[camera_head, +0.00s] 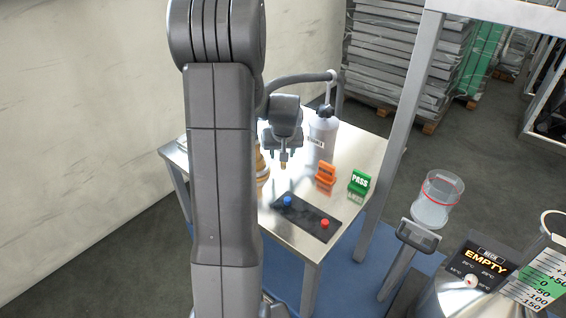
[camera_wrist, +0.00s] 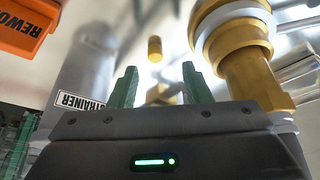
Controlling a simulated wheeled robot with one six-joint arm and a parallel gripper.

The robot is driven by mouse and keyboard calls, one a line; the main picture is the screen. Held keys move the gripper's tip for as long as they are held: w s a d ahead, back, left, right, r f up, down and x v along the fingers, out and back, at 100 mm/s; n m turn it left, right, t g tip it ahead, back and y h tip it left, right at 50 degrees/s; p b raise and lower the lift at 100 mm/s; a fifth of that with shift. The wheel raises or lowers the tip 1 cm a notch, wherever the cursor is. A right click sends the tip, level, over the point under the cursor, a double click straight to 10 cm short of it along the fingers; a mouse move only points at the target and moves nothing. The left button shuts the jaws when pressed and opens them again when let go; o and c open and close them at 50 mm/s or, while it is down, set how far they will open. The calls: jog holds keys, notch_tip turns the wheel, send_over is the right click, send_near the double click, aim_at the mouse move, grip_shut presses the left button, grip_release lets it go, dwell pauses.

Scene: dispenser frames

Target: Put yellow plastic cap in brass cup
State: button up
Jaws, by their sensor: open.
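My gripper (camera_wrist: 160,82) is open, with two green fingers apart and nothing clearly held between them. In the head view my gripper (camera_head: 283,150) hangs over the steel table, partly blocked by my arm. A small yellow cylinder (camera_wrist: 154,48), which looks like the yellow cap, shows just beyond the fingertips, roughly in line with the gap. A similar small yellow-brown piece (camera_head: 284,161) shows below the gripper in the head view. A large brass-coloured body with a pale ring (camera_wrist: 255,80) stands to the right in the wrist view; I cannot tell whether it is the brass cup.
A grey strainer bottle (camera_head: 323,135) stands behind on the steel table (camera_head: 350,150). An orange rework block (camera_head: 326,173), a green PASS block (camera_head: 359,182) and a black button panel (camera_head: 305,216) sit right and in front. My arm hides the table's left part.

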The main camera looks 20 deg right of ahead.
jog(key=shift+d+p+x, duration=0.15)
jog(key=shift+x, duration=0.9)
jog(key=shift+d+p+x, duration=0.15)
jog(key=shift+x, duration=0.85)
jog(key=shift+s, duration=0.2)
grip_shut()
